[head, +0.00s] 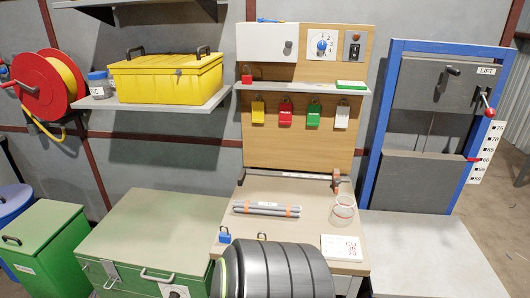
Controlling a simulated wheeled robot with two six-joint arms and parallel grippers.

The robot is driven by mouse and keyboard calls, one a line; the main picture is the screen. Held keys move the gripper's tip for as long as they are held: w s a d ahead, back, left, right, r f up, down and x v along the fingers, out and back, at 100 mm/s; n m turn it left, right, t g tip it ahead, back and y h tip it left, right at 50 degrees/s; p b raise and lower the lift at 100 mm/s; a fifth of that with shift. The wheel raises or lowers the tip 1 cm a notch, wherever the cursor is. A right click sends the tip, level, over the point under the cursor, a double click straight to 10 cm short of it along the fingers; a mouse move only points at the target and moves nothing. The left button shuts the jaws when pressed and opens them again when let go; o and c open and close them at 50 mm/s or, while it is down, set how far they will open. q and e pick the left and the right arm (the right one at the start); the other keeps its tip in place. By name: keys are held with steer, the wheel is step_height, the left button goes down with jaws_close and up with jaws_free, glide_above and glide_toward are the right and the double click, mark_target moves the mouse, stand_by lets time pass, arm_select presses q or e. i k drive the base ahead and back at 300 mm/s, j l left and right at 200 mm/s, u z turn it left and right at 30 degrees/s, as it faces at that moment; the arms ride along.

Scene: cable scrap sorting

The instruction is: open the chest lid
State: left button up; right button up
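The chest is a large green box with a grey-green lid (155,226), on the floor at the lower left of the head view. Its lid is down. A metal bar handle (157,276) is on its front edge. I cannot tell whether the latches are fastened. The lower front of the chest is cut off by the picture edge.
A smaller green bin (42,240) stands left of the chest. A workbench (300,197) with padlocks and rods is to its right. A shelf (165,126) holding a yellow toolbox (168,78) is on the wall above. The lid top is bare.

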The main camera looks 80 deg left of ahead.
mark_target(172, 234)
steer(key=u, duration=2.9)
